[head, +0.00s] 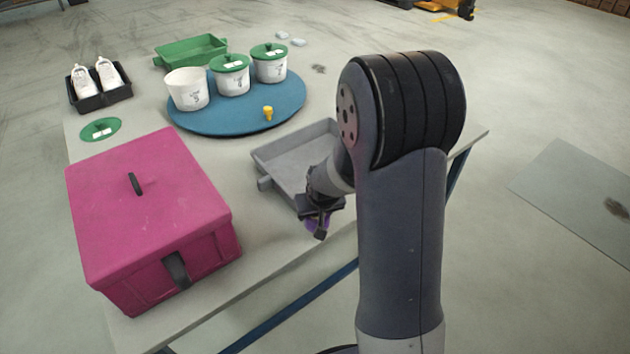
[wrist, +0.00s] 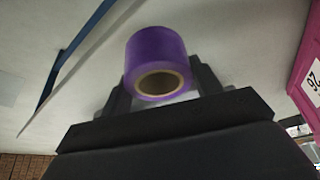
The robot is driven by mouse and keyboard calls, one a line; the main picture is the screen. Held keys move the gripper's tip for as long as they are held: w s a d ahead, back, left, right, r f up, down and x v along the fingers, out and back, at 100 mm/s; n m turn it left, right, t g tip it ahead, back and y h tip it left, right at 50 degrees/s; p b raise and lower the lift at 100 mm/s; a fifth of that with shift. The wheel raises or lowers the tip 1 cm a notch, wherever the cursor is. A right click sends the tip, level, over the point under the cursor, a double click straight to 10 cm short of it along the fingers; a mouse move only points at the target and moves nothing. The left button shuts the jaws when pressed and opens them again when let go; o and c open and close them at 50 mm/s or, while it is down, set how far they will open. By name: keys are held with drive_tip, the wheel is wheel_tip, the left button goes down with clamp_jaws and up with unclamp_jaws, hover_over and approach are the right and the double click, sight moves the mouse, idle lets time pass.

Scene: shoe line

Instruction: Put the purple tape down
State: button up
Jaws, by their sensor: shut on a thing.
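The purple tape (wrist: 155,52) is a roll with a brown cardboard core. In the wrist view it sits between the two black fingers of my gripper (wrist: 160,88), which is shut on it. In the head view only a bit of the purple tape (head: 312,222) shows under my gripper (head: 320,228). The gripper is near the table's front edge, in front of the grey tray (head: 285,160). My arm hides part of that tray. I cannot tell how high the tape is above the table (head: 262,262).
A magenta lidded box (head: 150,200) stands at the front left. A blue round mat (head: 235,115) holds white tubs and a small yellow thing (head: 267,113). A green tray (head: 192,50), a green lid (head: 100,129) and a black tray (head: 103,98) with white shoes stand farther back.

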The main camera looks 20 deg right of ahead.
drive_tip(key=shift+s+r+b, duration=0.1)
drive_tip(key=shift+r+b, duration=0.4)
drive_tip(key=shift+b, duration=1.3)
drive_tip(key=w+d+r+m, duration=0.1)
drive_tip(key=w+d+r, duration=0.4)
drive_tip(key=w+d, duration=0.6)
drive_tip(key=shift+w+d+r+p, duration=0.2)
drive_tip(key=shift+w+d+p, duration=0.1)
drive_tip(key=shift+d, duration=0.25)
